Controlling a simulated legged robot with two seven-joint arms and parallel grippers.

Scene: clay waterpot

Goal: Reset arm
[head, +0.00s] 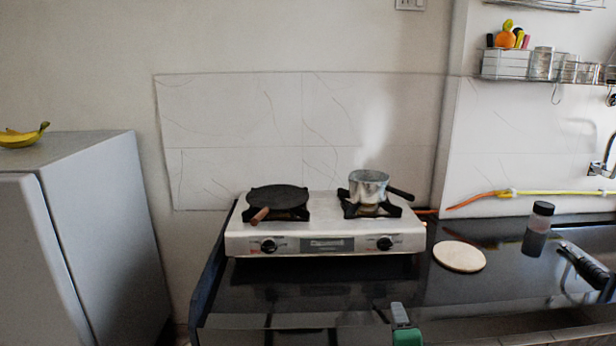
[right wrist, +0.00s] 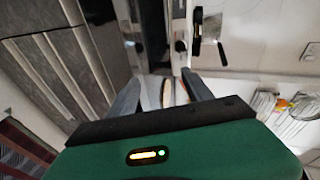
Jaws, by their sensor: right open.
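My right gripper (head: 393,310) shows at the bottom edge of the head view, with its grey fingers and part of its green body visible. It is in front of the stove, by the counter's front edge. In the right wrist view its two grey fingers (right wrist: 160,82) are spread apart, with nothing held between them. My left gripper is in neither view.
A two-burner stove (head: 325,238) on the black counter holds a dark flat pan (head: 277,198) and a metal pot (head: 368,187). To the right are a round board (head: 459,257) and a dark-capped bottle (head: 537,229). A grey cabinet (head: 95,220) with bananas (head: 22,136) stands left.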

